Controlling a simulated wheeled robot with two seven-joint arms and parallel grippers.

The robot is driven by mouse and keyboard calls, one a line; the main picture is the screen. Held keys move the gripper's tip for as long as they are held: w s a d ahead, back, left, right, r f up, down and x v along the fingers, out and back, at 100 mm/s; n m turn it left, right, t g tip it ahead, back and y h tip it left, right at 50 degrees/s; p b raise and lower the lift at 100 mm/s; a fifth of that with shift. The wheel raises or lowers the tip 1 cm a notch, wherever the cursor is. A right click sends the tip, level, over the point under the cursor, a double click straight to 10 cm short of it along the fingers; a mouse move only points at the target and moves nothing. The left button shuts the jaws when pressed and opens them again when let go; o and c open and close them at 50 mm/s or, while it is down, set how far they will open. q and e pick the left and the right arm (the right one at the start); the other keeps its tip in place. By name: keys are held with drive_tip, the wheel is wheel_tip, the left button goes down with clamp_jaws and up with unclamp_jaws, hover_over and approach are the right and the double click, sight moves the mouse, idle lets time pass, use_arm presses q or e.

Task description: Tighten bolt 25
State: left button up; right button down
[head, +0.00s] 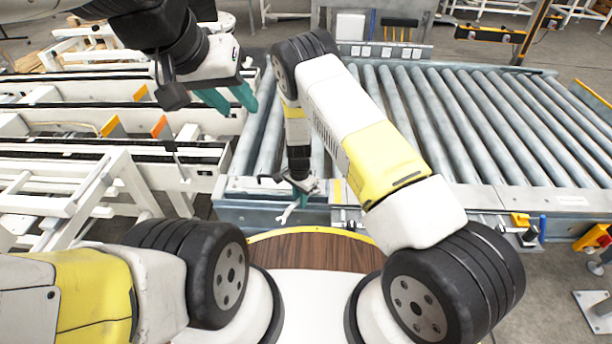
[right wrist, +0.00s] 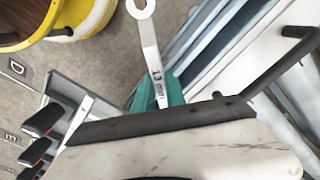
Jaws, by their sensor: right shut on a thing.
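A silver wrench marked 13 mm (right wrist: 149,45) with a ring end is held in my right gripper (right wrist: 160,92), whose teal fingers are shut on its shank. In the head view, my right gripper (head: 301,184) hangs low at the near edge of the roller conveyor, with the pale wrench (head: 288,213) pointing down toward the near side. My left gripper (head: 229,98) is raised at the upper left, its teal fingers apart with nothing between them. I cannot make out bolt 25 in either view.
The roller conveyor (head: 480,120) fills the right, with its metal side rail (head: 560,199) along the near edge. White frames and rails (head: 60,190) stand at the left. In the right wrist view, red-and-black-handled tools (right wrist: 42,119) sit at lower left, near a letter label (right wrist: 17,68).

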drive_tip(key=shift+w+a+m, duration=0.5)
drive_tip(key=shift+w+m, duration=0.05)
drive_tip(key=shift+m, duration=0.25)
drive_tip(key=shift+r, duration=1.75)
drive_tip(key=shift+r, duration=0.1)
drive_tip(key=shift+r, duration=2.4)
